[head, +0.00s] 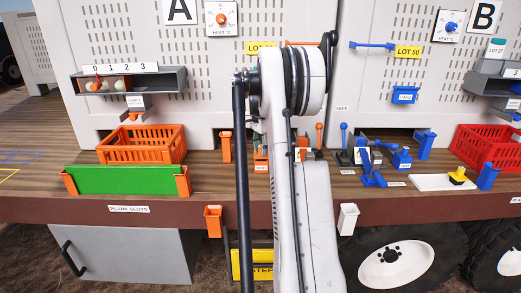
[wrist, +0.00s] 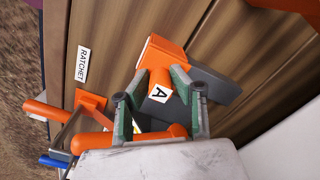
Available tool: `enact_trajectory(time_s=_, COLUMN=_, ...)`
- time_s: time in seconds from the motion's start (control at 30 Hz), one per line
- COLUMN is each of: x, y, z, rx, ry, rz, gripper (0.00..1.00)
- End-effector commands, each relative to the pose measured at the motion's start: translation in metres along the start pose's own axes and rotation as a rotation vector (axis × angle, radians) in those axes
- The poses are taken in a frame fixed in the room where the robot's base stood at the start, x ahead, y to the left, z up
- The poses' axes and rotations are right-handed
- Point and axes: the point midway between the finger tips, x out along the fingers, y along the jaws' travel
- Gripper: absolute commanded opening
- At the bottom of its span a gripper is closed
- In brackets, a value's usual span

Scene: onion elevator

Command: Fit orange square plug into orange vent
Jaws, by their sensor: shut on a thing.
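In the wrist view my gripper (wrist: 150,90) has its two grey-green fingers on either side of an orange piece that I take for the orange square plug (wrist: 159,56). It has a blocky orange head, and a white "A" label shows between the fingers. The gripper is shut on it. Its far end lies over a dark grey plate, and I cannot tell whether they touch. In the head view my arm hides the gripper and the plug. I cannot make out the orange vent for sure in either view.
Near the gripper are an orange bar (wrist: 120,138), another orange handle (wrist: 48,111) and a "RATCHET" label (wrist: 83,63). In the head view an orange crate (head: 140,146) and a green plank (head: 125,180) are left, and blue fittings (head: 372,178) and a red crate (head: 487,146) are right.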

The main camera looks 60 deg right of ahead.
Motion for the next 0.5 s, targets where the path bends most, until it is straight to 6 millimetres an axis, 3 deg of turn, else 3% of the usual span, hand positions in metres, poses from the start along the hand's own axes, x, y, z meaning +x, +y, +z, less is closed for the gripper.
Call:
enact_trajectory(time_s=0.47, x=0.0059, y=0.0000, z=0.0000, rx=0.000, ry=0.000, rz=0.000, gripper=0.00)
enact_trajectory(time_s=0.5, x=0.0059, y=0.0000, z=0.0000, rx=0.000, ry=0.000, rz=0.000, gripper=0.23)
